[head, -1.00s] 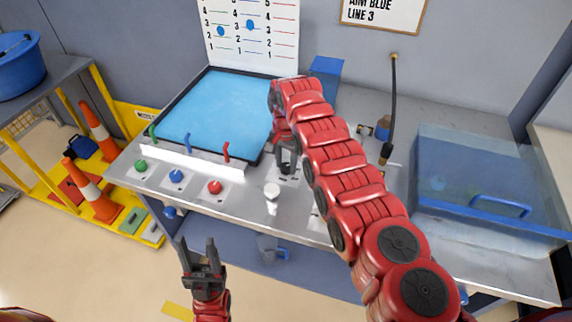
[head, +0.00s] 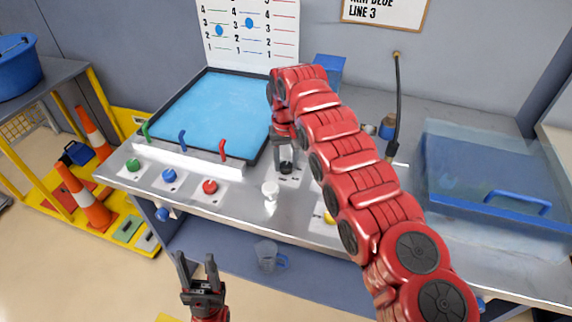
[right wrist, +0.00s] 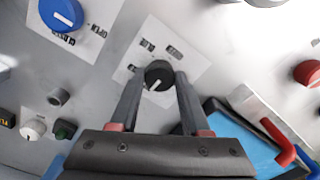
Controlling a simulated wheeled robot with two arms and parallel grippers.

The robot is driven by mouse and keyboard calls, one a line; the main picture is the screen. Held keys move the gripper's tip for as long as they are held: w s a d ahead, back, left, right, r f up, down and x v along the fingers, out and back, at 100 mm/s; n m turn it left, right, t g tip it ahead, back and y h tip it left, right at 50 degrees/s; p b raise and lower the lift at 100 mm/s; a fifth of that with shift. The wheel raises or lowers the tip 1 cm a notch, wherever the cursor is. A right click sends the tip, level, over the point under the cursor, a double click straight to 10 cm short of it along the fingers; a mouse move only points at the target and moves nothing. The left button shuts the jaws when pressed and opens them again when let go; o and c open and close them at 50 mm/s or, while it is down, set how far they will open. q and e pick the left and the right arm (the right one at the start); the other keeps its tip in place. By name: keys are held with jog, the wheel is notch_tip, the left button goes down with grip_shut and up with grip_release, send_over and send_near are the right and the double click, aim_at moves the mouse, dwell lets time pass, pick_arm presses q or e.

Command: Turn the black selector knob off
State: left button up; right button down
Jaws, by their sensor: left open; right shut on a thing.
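The black selector knob (head: 286,168) sits on a white label plate on the metal counter, partly hidden by my right gripper. In the right wrist view the knob (right wrist: 158,74) has a white pointer line aimed down and left, and printed labels stand around it. My right gripper (head: 285,160) reaches down onto the knob; in the right wrist view its fingers (right wrist: 160,80) are on either side of it, shut on it. My left gripper (head: 196,262) is open and empty, in front of the counter's front edge.
Green (head: 133,165), blue (head: 169,175) and red (head: 210,187) knobs line the counter's left front. A white knob (head: 270,190) stands close in front of my right gripper. A blue tray (head: 218,115) lies behind, and a clear-covered box (head: 495,190) is at right.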

aim_at(285, 165)
jog(key=shift+n, duration=0.4)
jog(key=shift+c, duration=1.9)
grip_release()
jog(key=shift+r, duration=0.3)
notch_tip(285, 165, up, 5)
jog(key=shift+a+f+p, duration=0.1)
jog(key=shift+a+p, duration=0.05)
jog(key=shift+p, duration=0.25)
notch_tip(285, 165, up, 12)
jog(key=p, duration=1.1)
jog(key=shift+p, duration=0.35)
